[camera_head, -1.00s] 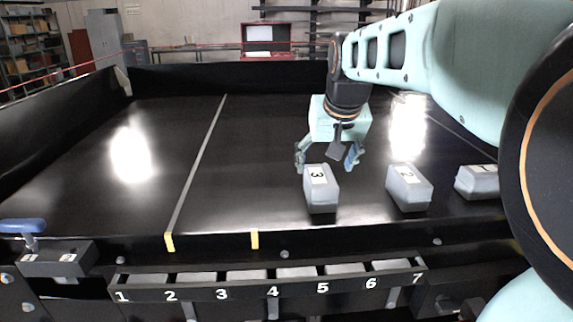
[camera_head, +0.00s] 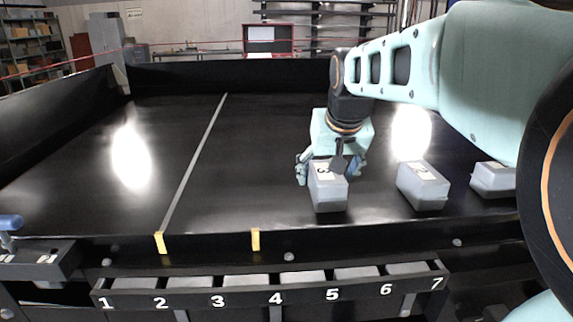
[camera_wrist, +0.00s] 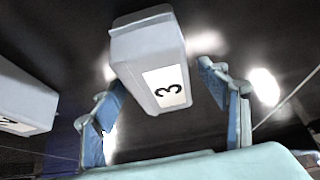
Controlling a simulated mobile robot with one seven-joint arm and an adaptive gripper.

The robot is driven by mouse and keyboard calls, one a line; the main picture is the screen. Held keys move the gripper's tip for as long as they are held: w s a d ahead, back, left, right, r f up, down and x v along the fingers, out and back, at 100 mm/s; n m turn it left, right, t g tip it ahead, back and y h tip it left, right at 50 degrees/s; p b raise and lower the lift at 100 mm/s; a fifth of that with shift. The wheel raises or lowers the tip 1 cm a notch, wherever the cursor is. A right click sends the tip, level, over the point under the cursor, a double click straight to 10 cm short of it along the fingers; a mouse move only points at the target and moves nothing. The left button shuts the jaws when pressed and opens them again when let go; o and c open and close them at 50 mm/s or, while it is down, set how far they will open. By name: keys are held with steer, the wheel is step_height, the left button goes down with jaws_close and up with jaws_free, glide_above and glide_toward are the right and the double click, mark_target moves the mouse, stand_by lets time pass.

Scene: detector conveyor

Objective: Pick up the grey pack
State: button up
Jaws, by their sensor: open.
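A grey pack labelled 3 (camera_head: 328,192) sits on the black conveyor surface (camera_head: 250,190), near its front edge. Two similar grey packs stand to its right: one labelled 2 (camera_head: 423,187) and another (camera_head: 492,181) partly cut off behind my arm. My gripper (camera_head: 329,171) is open, just behind and over pack 3. In the wrist view my gripper (camera_wrist: 152,92) has its blue fingers spread on either side of pack 3 (camera_wrist: 148,58), with gaps showing. A neighbouring pack (camera_wrist: 25,98) shows at the left edge there.
A numbered row of slots (camera_head: 270,296), 1 to 7, runs along the front below the conveyor's raised edge (camera_head: 200,247). A blue handle (camera_head: 10,222) is at the left front. The conveyor left of pack 3 is clear, crossed by a grey line (camera_head: 195,163).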

steer(key=shift+f, duration=0.3)
stand_by(0.4)
steer(key=c, duration=1.4)
steer(key=shift+r, duration=0.1)
steer(key=c, duration=0.4)
steer(key=shift+o, duration=0.2)
steer(key=shift+w+r, duration=0.1)
steer(key=shift+r, duration=0.05)
